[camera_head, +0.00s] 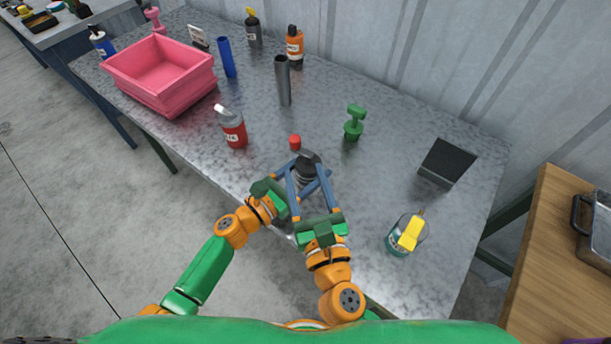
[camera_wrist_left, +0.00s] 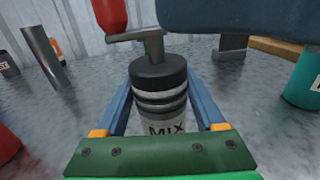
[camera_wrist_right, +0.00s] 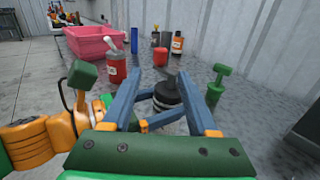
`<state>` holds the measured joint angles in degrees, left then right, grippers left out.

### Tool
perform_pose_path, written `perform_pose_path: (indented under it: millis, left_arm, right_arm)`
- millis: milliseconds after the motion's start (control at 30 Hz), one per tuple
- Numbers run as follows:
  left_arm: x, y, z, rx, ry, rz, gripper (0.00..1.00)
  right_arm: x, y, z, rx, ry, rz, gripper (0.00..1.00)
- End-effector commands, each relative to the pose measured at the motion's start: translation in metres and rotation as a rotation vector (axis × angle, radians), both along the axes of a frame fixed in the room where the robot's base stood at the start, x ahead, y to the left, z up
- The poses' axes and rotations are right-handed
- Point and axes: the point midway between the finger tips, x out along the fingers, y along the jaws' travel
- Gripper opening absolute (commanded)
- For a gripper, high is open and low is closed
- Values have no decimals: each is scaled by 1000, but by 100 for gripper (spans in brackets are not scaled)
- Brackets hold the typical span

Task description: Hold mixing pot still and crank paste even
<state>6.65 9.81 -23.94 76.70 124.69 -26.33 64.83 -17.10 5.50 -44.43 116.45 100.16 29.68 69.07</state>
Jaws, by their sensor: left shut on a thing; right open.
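The mixing pot (camera_wrist_left: 160,100) stands upright on the table, with a black lid, ribbed body and MIX label. It also shows in the head view (camera_head: 305,172) and right wrist view (camera_wrist_right: 168,97). Its crank arm (camera_wrist_left: 138,36) ends in a red knob (camera_head: 295,142), which also shows in the right wrist view (camera_wrist_right: 160,57). My left gripper (camera_head: 303,176) is shut on the pot body, one blue finger on each side. My right gripper (camera_wrist_right: 160,84) is open above the pot, its fingertips short of the red knob. Its fingers partly hide the pot in the head view.
A red bottle (camera_head: 234,130), grey tube (camera_head: 283,80) and green-handled tool (camera_head: 354,122) stand around the pot. A teal can with a yellow item (camera_head: 405,236) and dark panel (camera_head: 446,162) are to the right. A pink bin (camera_head: 160,78) is at the left.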

Motion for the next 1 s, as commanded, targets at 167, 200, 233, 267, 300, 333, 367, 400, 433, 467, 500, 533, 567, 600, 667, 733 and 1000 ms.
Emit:
perform_pose_path:
  millis: [167,200,233,267,300,333,367,400,433,467,500,533,567,600,667,733,1000]
  left_arm:
    - [0,0,0,-1,-1,0,8]
    - [0,0,0,0,0,0,8]
    - [0,0,0,-1,-1,0,8]
    - [0,0,0,-1,-1,0,8]
    - [0,0,0,0,0,0,8]
    - [0,0,0,0,0,0,8]
    - [0,0,0,0,0,0,8]
    - [0,0,0,0,0,0,8]
    - [0,0,0,0,0,0,8]
    - [0,0,0,0,0,0,8]
    - [0,0,0,0,0,0,8]
    - [0,0,0,0,0,0,8]
    - [0,0,0,0,0,0,8]
    - [0,0,0,0,0,0,8]
    - [0,0,0,0,0,0,8]
    - [0,0,0,0,0,0,8]
    - [0,0,0,0,0,0,8]
  right_arm:
    - [0,0,0,-2,-1,0,59]
    - [0,-1,1,-13,-11,0,59]
    - [1,-2,3,-36,-29,0,59]
    - [1,-3,7,-76,-59,1,59]
    - [1,-6,14,-158,-121,2,59]
    - [0,-8,21,-246,-183,4,59]
    - [-2,-10,30,-350,-258,6,59]
    - [-5,-11,40,-521,-369,10,59]
    - [-8,-10,47,-666,-458,12,59]
    - [-12,-9,52,-818,-547,15,59]
    - [-17,-6,55,-1029,-661,21,59]
    - [-21,-4,55,-1188,-742,23,59]
    - [-24,-3,53,-1350,-819,26,59]
    - [-27,-2,48,-1564,-912,30,59]
    - [-28,-4,38,-1870,-1031,31,59]
    - [-26,-12,26,-2190,-1133,27,59]
    - [-11,-42,8,-2831,-1262,7,59]
